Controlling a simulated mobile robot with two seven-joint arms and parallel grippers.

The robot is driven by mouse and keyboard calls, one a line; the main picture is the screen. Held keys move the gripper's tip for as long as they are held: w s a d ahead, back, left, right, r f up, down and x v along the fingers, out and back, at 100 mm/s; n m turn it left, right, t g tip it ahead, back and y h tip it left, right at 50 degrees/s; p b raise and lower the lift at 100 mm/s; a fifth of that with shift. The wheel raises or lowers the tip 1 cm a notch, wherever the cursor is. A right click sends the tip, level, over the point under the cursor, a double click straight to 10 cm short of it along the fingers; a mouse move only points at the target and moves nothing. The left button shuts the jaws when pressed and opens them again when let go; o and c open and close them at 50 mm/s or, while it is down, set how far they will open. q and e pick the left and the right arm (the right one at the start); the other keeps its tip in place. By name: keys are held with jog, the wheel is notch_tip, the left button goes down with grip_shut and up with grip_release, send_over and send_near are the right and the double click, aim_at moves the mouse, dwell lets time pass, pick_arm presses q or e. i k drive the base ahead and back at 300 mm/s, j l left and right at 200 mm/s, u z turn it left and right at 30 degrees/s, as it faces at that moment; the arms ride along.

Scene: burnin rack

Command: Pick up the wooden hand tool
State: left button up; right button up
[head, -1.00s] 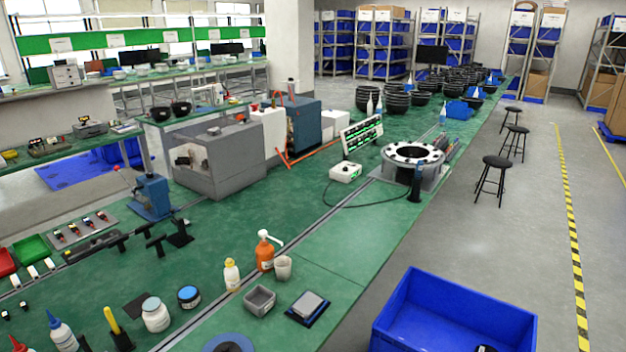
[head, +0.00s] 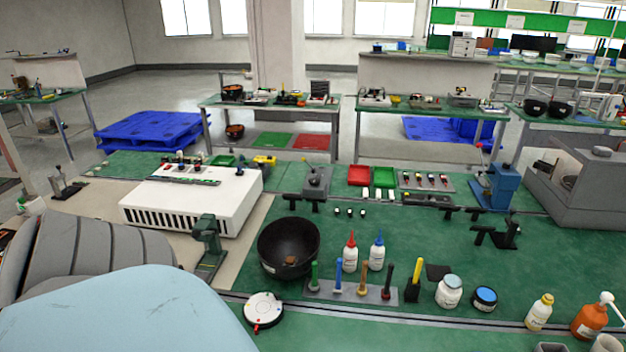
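A tool with a wooden-brown handle (head: 363,275) stands upright in a grey holder strip (head: 325,290) on the green bench, in the lower middle of the head view. Green (head: 315,274), blue (head: 338,274) and dark red-black (head: 388,281) handled tools stand in the same strip. The wooden one is between the blue and the dark one. Its lower end is hidden in the holder. Neither of my grippers is in view.
A black bowl (head: 288,247) stands left of the tools. Red-capped (head: 350,254) and blue-capped (head: 376,253) bottles stand behind them. A yellow-handled tool (head: 416,278) and white jar (head: 449,292) are at right. A round white device (head: 263,309) is at front left.

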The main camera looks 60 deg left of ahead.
aim_at(361, 291)
jog(key=u, duration=1.4)
